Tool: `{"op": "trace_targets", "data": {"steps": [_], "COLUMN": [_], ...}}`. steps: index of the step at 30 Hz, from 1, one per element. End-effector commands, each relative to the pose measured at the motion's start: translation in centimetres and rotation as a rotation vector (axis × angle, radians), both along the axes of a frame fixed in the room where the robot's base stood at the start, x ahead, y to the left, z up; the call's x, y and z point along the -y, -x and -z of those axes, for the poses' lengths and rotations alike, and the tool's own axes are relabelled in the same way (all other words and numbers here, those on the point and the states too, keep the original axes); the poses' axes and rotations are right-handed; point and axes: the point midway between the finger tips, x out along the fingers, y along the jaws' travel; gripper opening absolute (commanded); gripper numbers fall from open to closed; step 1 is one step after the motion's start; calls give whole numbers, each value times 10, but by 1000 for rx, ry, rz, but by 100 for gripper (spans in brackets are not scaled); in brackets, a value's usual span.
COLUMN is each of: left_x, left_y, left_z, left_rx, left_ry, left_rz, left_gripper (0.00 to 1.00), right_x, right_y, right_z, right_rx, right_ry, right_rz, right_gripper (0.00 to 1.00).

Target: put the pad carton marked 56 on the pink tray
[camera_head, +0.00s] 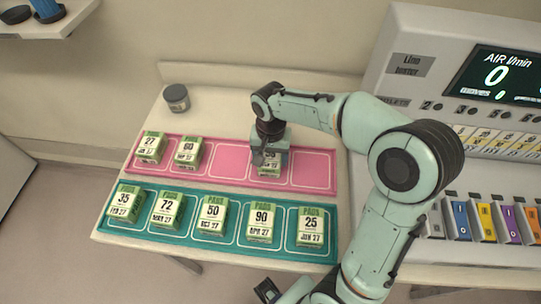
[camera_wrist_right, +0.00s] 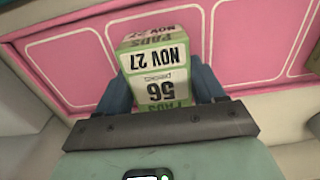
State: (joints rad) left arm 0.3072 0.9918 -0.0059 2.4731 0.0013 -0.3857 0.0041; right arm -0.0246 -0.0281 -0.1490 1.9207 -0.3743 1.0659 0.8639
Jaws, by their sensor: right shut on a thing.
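The pad carton marked 56 (camera_wrist_right: 162,82) is white and green and reads NOV 27; it fills the middle of the right wrist view, upside down there. My right gripper (camera_wrist_right: 162,88) is shut on it, one finger on each side. In the head view my right gripper (camera_head: 268,152) hides the upper part of this carton (camera_head: 268,170). The carton is at the fourth space from the left of the pink tray (camera_head: 222,172). I cannot tell whether its base touches the tray.
Cartons 27 (camera_head: 150,148) and 60 (camera_head: 187,152) stand at the pink tray's left; its third and fifth spaces are empty. A teal tray (camera_head: 186,229) in front holds several cartons. A dark jar (camera_head: 176,98) stands behind. A console (camera_head: 440,85) borders the right.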

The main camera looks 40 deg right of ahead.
Motion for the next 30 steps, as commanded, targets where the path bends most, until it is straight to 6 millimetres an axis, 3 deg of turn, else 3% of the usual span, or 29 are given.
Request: {"op": "trace_targets", "data": {"steps": [8,9,11,23,30], "left_x": [0,0,0,0,0], "left_y": [1,1,1,-1,-5], "left_z": [3,2,2,-2,-10], "left_rx": [-1,-1,-1,1,6], "left_ry": [0,0,0,0,0], "left_rz": [0,0,0,0,0], "left_gripper": [94,94,94,94,94], "right_x": [0,0,0,0,0], "right_y": [0,0,0,-1,-2], "right_z": [3,3,2,-7,-54], "right_rx": [0,0,0,2,6], "right_ry": [0,0,0,-1,0], "right_rz": [0,0,0,0,0], "right_gripper": [31,78,94,94,94]}}
